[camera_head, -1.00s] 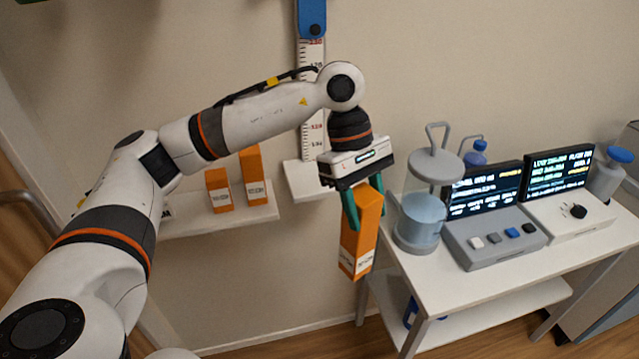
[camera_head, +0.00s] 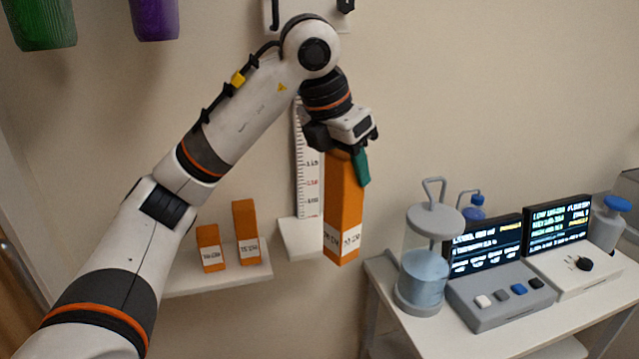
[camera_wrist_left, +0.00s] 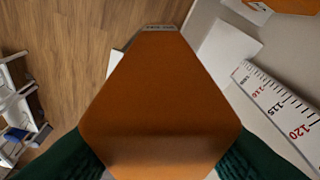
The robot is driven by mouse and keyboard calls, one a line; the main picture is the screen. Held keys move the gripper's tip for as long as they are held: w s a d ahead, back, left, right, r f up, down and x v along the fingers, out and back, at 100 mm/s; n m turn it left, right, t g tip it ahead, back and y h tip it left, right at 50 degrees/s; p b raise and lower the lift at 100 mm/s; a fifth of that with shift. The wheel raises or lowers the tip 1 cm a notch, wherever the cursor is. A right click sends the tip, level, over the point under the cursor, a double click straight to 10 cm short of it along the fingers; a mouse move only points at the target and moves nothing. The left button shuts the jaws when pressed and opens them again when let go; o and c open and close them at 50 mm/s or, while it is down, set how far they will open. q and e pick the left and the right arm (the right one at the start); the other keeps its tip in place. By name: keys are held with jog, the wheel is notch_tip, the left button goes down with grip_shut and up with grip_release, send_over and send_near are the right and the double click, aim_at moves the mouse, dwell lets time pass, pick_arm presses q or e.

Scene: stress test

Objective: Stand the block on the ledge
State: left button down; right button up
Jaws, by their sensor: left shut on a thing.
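A tall orange block (camera_head: 342,205) with a white printed label near its bottom hangs from my left gripper (camera_head: 350,165). The gripper is shut on its upper end, and the block looks close to upright. A small white ledge (camera_head: 289,235) sticks out from the wall below a ruler scale, and the block partly covers its right side. The block's lower end appears in front of the ledge and apart from it. In the left wrist view the block (camera_wrist_left: 160,105) fills the middle, with the white ledge (camera_wrist_left: 230,48) beyond it at upper right. My right gripper is out of view.
A white shelf (camera_head: 220,278) at left holds two shorter orange blocks (camera_head: 246,232). The ruler (camera_head: 308,170) stands against the wall. A white table (camera_head: 385,285) at right carries a glass vessel (camera_head: 423,275) and devices with screens. Green and purple objects hang at upper left.

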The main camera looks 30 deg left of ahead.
pick_arm(q)
jog(key=w+a+p, duration=0.5)
jog(key=w+a, duration=0.5)
jog(key=a, duration=0.1)
notch_tip(320, 180, down, 7)
jog(key=p, duration=0.1)
jog(key=shift+a, duration=0.4)
jog(key=shift+f, duration=0.15)
jog(key=c, duration=0.8)
grip_release()
jog(key=shift+o, duration=0.2)
jog(key=shift+s, duration=0.1)
